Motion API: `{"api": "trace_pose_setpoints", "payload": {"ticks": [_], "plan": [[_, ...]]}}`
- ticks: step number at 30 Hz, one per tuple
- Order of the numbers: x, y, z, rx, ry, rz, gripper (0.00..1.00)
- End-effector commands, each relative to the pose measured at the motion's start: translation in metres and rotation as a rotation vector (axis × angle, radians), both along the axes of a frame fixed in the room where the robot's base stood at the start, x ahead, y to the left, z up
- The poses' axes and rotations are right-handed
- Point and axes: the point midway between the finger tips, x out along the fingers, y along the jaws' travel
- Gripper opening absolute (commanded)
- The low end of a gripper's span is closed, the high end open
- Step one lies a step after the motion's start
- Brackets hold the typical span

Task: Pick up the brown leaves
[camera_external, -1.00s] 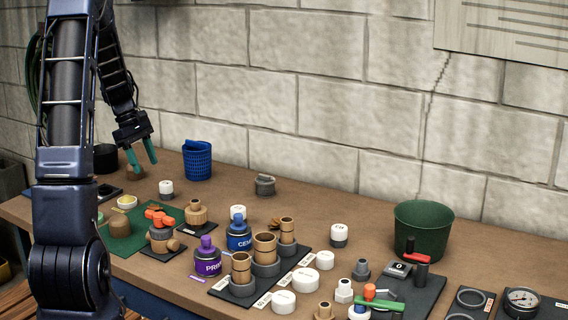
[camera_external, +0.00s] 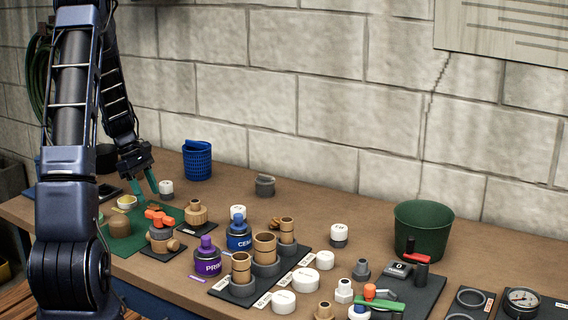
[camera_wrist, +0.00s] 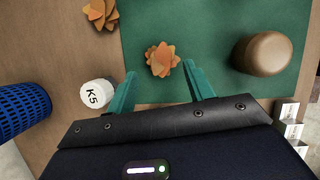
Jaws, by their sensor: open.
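The brown leaves (camera_wrist: 162,59) are a small orange-brown cluster on the green mat (camera_wrist: 222,20). In the wrist view they lie between and just beyond the fingertips of my gripper (camera_wrist: 160,70), with a gap on each side. My gripper is open, with two teal fingers and nothing held. In the external view my gripper (camera_external: 147,194) points down over the back of the green mat (camera_external: 133,243). The leaves are hard to make out there, near the orange-handled fitting. I cannot tell the exact height of the fingertips over the mat.
A white K5 cap (camera_wrist: 96,94) stands close to the left finger. The blue mesh cup (camera_wrist: 20,108) is farther left. A brown dome (camera_wrist: 265,54) sits right of the leaves.

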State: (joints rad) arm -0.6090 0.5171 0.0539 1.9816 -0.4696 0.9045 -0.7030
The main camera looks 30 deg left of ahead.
Motion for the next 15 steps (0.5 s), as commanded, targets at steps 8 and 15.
{"api": "trace_pose_setpoints", "payload": {"ticks": [8, 15], "plan": [[0.001, -0.013, -0.035, -0.002, 0.002, -0.002, 0.52], [0.001, -0.016, -0.04, -0.001, 0.001, -0.003, 0.52]]}}
